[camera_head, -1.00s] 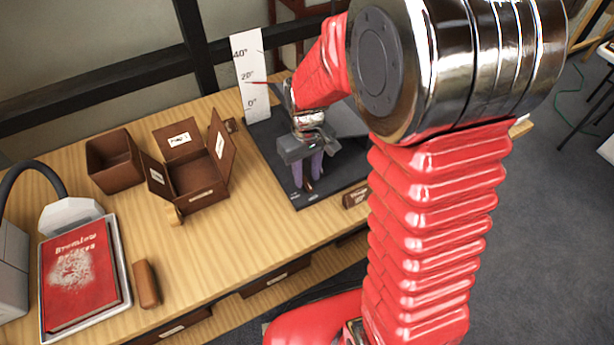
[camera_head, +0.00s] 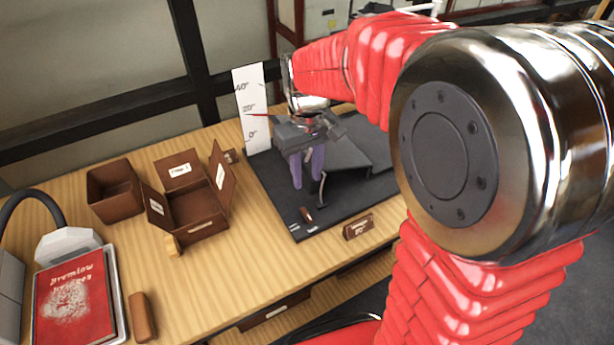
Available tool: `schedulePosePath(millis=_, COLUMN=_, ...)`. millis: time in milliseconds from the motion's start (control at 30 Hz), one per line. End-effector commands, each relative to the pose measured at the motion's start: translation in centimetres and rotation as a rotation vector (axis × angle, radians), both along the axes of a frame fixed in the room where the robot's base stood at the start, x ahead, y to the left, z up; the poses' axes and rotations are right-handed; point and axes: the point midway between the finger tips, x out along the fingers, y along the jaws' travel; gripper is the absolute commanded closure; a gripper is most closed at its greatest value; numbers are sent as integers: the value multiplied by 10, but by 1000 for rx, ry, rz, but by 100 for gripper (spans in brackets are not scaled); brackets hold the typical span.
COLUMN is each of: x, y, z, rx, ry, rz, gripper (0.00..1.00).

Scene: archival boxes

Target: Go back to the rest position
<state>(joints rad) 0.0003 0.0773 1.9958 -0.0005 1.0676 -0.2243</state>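My gripper (camera_head: 308,182) hangs fingers-down over the dark board (camera_head: 285,210) on the wooden desk. Its two purple fingers are apart, and I see nothing held between them. My red arm reaches across from the right and covers the right part of the board. A small brown piece (camera_head: 306,214) lies on the board just below the fingers, apart from them. A thin grey hooked piece (camera_head: 322,190) shows beside the right finger; what it belongs to I cannot tell.
A white angle scale (camera_head: 250,105) stands behind the board. A grey sloped block (camera_head: 355,152) lies right of the gripper. An open brown box (camera_head: 200,212), another brown box (camera_head: 113,190) and a red book (camera_head: 75,300) are at left. A small label block (camera_head: 357,227) sits in front.

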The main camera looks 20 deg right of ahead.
Motion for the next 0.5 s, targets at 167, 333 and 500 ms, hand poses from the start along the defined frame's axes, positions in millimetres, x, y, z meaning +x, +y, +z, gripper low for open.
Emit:
schedulePosePath(millis=167, x=0, y=0, z=0, rx=0, ry=0, rz=0, gripper=70)
schedulePosePath(millis=333, x=0, y=0, z=0, rx=0, ry=0, rz=0, gripper=70)
schedulePosePath(millis=500, x=1, y=0, z=-3, rx=0, ry=-8, rz=-31, gripper=70)
